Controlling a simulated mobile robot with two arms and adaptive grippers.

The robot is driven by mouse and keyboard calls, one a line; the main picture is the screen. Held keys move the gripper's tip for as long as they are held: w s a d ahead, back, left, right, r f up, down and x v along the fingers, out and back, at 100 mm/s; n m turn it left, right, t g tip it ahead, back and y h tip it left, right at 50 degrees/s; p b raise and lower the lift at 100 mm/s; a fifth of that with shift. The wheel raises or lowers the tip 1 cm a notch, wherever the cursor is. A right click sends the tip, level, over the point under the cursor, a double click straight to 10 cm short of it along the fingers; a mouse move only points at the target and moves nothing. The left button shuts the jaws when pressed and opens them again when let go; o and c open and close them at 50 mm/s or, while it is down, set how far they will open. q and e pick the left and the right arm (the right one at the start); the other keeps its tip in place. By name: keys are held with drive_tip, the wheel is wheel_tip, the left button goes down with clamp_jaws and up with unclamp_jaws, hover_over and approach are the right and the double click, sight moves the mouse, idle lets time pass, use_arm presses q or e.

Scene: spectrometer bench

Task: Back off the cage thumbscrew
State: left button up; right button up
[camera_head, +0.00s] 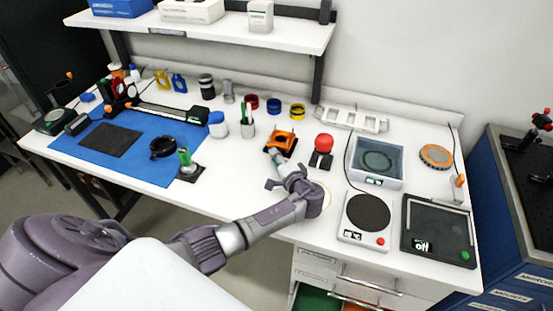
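I cannot make out the cage thumbscrew for certain in the head view. An orange device with dark parts (283,140) stands on the white bench near the middle. My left gripper (275,172) is just in front of it, low over the bench. Its fingers look spread apart with nothing between them, and I see a gap to the orange device. A dark assembly with red and green parts (118,88) stands at the bench's left end, far from the gripper. My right gripper is not in view.
A red-topped black stand (323,144), a glass-lidded box (376,162), a hotplate (366,213) and a black balance-like unit (438,232) stand to the right. A blue mat (140,165) with a green-handled item (185,158) is left. A shelf (220,32) overhangs the back.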

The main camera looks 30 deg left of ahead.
use_arm(q)
clamp_jaws()
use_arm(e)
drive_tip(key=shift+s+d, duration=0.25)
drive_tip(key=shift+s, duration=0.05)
